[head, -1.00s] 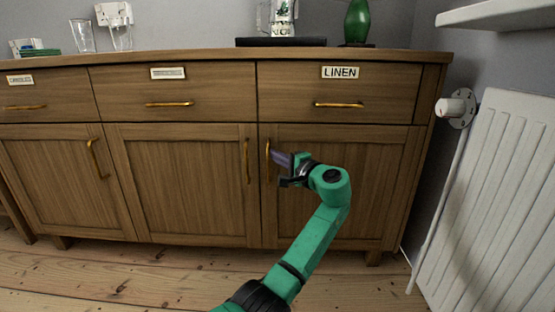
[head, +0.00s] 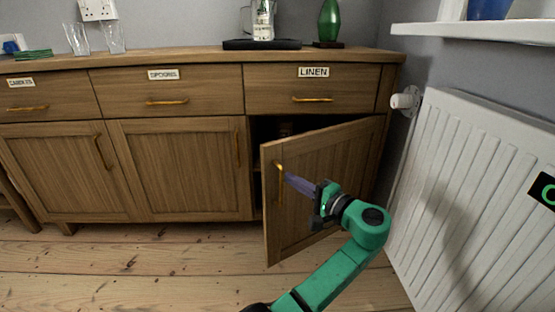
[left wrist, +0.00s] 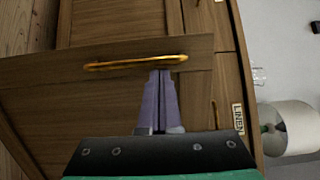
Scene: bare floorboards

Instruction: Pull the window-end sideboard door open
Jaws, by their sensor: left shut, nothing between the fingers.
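The window-end sideboard door (head: 318,180) is the wooden right-hand door, beneath the drawer labelled LINEN. It stands partly open, hinged on its right, its left edge swung out over the floor. Its brass handle (head: 279,182) is upright near that free edge and crosses the left wrist view (left wrist: 135,63). My left gripper (head: 288,177), on a green arm, is in front of the door with its purple-grey fingers together. In the left wrist view the fingertips (left wrist: 161,74) reach the handle. I cannot tell whether they touch it. My right gripper is not in view.
The dark cabinet opening (head: 262,140) shows left of the door, with something dim inside. A white radiator (head: 465,190) and its valve (head: 405,99) stand close on the right. Glasses (head: 115,37), a dark tray (head: 262,44) and a green vase (head: 329,22) are on top.

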